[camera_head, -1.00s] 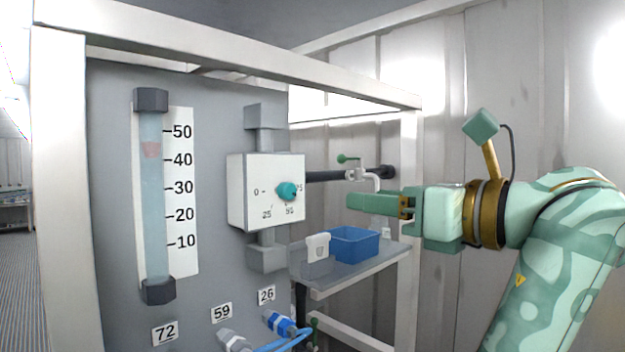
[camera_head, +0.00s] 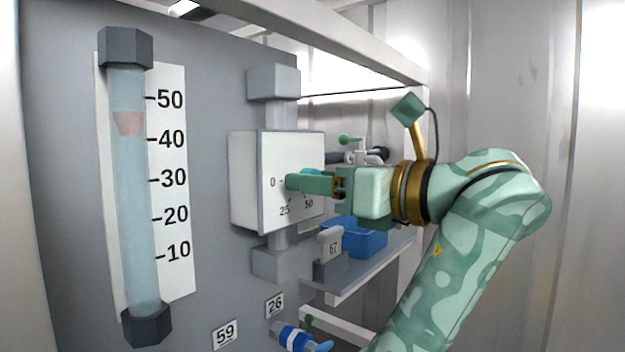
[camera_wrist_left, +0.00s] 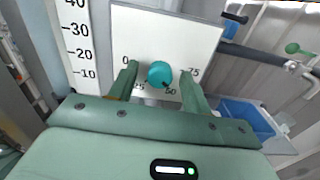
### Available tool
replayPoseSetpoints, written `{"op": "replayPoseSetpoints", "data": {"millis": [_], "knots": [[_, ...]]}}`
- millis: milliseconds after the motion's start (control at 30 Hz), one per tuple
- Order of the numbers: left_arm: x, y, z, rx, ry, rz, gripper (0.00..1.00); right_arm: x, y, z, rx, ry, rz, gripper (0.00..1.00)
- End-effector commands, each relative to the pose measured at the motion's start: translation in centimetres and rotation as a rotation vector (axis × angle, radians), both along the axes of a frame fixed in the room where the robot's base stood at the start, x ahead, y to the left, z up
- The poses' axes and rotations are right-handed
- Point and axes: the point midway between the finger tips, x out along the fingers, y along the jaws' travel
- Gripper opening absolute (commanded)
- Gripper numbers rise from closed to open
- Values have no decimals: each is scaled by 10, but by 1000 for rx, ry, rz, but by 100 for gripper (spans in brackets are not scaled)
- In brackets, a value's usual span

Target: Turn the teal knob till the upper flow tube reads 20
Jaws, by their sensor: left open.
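The teal knob (camera_wrist_left: 160,73) is on the white dial box (camera_head: 250,185), marked 0, 25, 50 and 75. Its dark mark points near 50 in the left wrist view. My left gripper (camera_wrist_left: 158,70) is open, with one finger on each side of the knob and a gap on both sides. In the head view the gripper (camera_head: 292,182) is in front of the box and hides most of the knob. One flow tube (camera_head: 134,220) shows, with a scale from 10 to 50. Its red float (camera_head: 127,123) is between 40 and 50. My right gripper is not in view.
A blue bin (camera_head: 365,240) and a tag block (camera_head: 330,252) are on a grey shelf below the gripper. A green-handled valve (camera_head: 350,141) is behind. White frame bars (camera_head: 350,55) cross above. A blue hose fitting (camera_head: 293,338) is low on the panel.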

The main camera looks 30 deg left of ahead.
Motion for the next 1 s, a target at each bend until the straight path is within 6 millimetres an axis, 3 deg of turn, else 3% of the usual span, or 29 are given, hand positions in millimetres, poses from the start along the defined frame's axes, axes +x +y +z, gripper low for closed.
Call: {"op": "replayPoseSetpoints", "data": {"millis": [100, 267, 667, 1000], "knots": [[0, 0, 0, 0, 0, 0, 46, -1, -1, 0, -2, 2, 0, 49], [0, 0, 0, 0, 0, 0, 4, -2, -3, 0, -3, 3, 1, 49], [0, 0, 0, 1, 55, -2, 4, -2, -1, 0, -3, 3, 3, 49], [1, 0, 0, 20, 298, -3, 4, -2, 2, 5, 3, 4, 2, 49]]}}
